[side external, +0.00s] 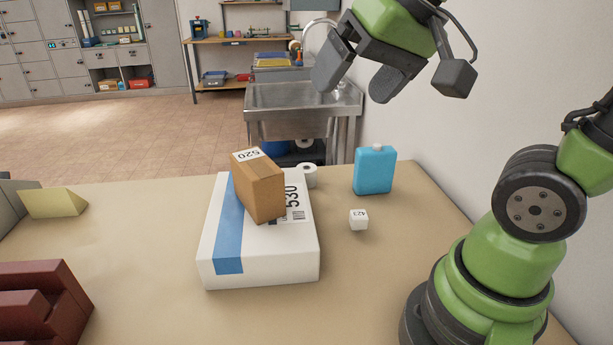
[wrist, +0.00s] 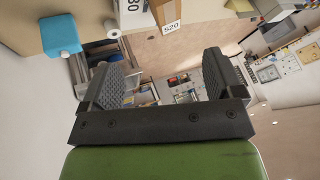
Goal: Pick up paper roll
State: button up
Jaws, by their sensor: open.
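My gripper (side external: 350,75) is open and empty, high above the table at the upper right of the side view. In the wrist view my gripper (wrist: 170,80) has its two dark ridged fingers wide apart with nothing between them. The gripper is well apart from the roll.
A large white box (side external: 260,265) carries a tilted-looking brown box (side external: 258,187). A blue flask (side external: 375,171) and a small white cube (side external: 359,219) stand to the right. A yellow wedge (side external: 53,203) and dark red block (side external: 40,305) are left. The table's front middle is clear.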

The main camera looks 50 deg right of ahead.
jog(key=w+d+f+m+g+h, duration=0.1)
jog(key=w+d+f+h, duration=0.15)
jog(key=w+d, duration=0.55)
jog(key=m+g, duration=0.2)
send_near(306, 167)
jog(key=f, duration=0.1)
jog(key=f+h, duration=0.1)
jog(key=f, duration=0.1)
jog(key=shift+w, duration=0.35)
jog(key=shift+x, duration=3.1)
jog(key=shift+w, duration=0.15)
jog(key=c, duration=1)
